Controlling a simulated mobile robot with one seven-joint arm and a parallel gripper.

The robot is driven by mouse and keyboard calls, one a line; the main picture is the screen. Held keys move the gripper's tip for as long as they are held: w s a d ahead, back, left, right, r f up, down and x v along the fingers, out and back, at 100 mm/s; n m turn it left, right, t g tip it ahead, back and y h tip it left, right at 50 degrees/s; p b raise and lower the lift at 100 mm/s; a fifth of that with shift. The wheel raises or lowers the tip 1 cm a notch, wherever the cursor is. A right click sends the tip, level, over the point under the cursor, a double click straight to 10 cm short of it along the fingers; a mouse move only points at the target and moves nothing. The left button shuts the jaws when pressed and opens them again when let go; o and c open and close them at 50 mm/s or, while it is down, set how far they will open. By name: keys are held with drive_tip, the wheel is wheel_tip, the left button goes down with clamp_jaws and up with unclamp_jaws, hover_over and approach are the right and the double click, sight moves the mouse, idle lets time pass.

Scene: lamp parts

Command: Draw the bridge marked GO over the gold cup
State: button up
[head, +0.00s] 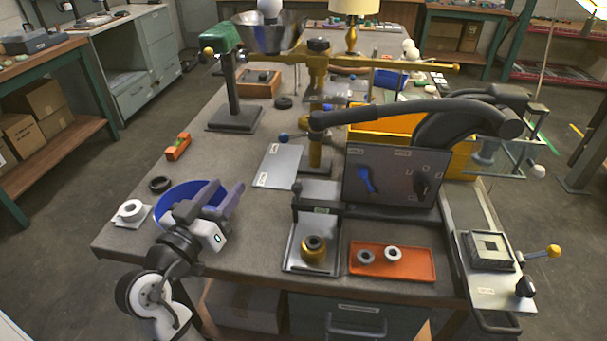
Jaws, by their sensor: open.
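The gold cup (314,258) sits upright on a pale metal plate (297,263) near the table's front edge. Its dark round opening faces up. A dark bridge (335,211) with a small pale label spans the back of this plate, behind the cup and apart from it. The label is too small to read. My gripper (224,190) is open, to the left of the bridge and cup, with its fingers pointing away from me. It partly hides a blue round dish.
An orange tray (412,272) with two pale rings lies right of the plate. A dark upright panel (352,180) with a blue handle stands behind it. The blue dish (172,208) and a white ring (130,210) lie left. Bare tabletop lies between my gripper and the plate.

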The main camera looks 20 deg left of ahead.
sight(297, 187)
drive_tip(key=s+d+f+m+g+h, duration=0.2)
drive_tip(key=d+f+m+h, duration=0.2)
drive_tip(key=d+h, duration=0.2)
drive_tip(key=p+x, duration=0.2)
drive_tip(key=x, duration=0.4)
drive_tip(key=p+x, duration=0.2)
drive_tip(key=x, duration=0.5)
drive_tip(key=shift+w+r+p, duration=0.25)
drive_tip(key=shift+w+p, duration=0.05)
drive_tip(key=shift+p, duration=0.05)
clamp_jaws()
